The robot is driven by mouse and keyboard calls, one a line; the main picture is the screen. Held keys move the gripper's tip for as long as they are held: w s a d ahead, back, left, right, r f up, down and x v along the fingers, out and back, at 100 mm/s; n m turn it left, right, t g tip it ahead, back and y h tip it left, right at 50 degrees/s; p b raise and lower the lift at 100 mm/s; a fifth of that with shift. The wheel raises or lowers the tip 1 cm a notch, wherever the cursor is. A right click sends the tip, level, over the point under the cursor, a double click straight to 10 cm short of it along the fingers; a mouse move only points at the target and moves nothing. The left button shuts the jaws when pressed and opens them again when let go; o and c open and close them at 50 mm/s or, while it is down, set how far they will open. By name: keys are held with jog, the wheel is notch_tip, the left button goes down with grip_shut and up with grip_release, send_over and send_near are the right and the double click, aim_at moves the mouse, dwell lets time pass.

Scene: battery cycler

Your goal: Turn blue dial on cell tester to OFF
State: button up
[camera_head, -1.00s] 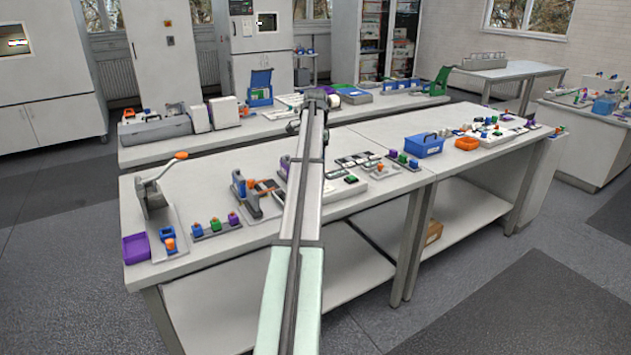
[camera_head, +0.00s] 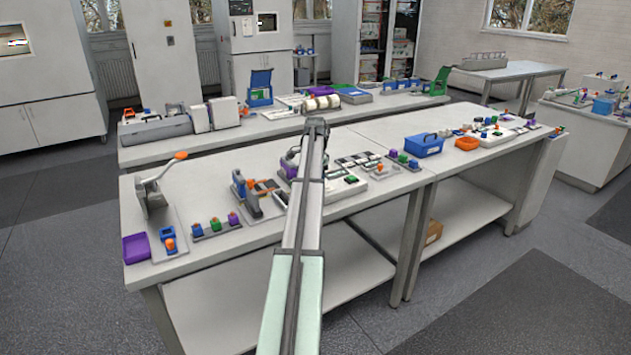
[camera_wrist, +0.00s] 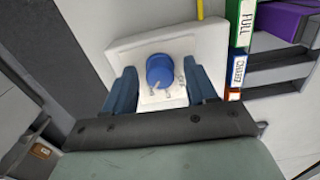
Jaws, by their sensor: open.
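The blue dial (camera_wrist: 160,70) stands up from the pale face of the cell tester (camera_wrist: 207,48) in the wrist view. My gripper (camera_wrist: 162,78) is open, with one dark blue finger on the left of the dial and one on the right. A gap shows between each finger and the dial. Small marks show on the tester below the dial, too small to read, so I cannot tell the dial's setting. In the head view my arm hides the gripper's fingers and the dial.
Beside the tester, to the right, are a green label reading FULL (camera_wrist: 246,20), a blue label (camera_wrist: 238,68) and a purple part (camera_wrist: 285,20). In the head view the bench (camera_head: 255,238) also carries a lever press (camera_head: 152,198), a blue box (camera_head: 424,146) and several small blocks.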

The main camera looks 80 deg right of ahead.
jog(key=c, duration=1.1)
jog(key=shift+o, duration=0.2)
jog(key=shift+n, duration=0.3)
jog(key=n, duration=0.3)
jog(key=shift+n, duration=0.3)
jog(key=n, duration=0.3)
jog(key=shift+n, duration=0.3)
jog(key=n, duration=0.4)
jog(key=shift+n, duration=2.1)
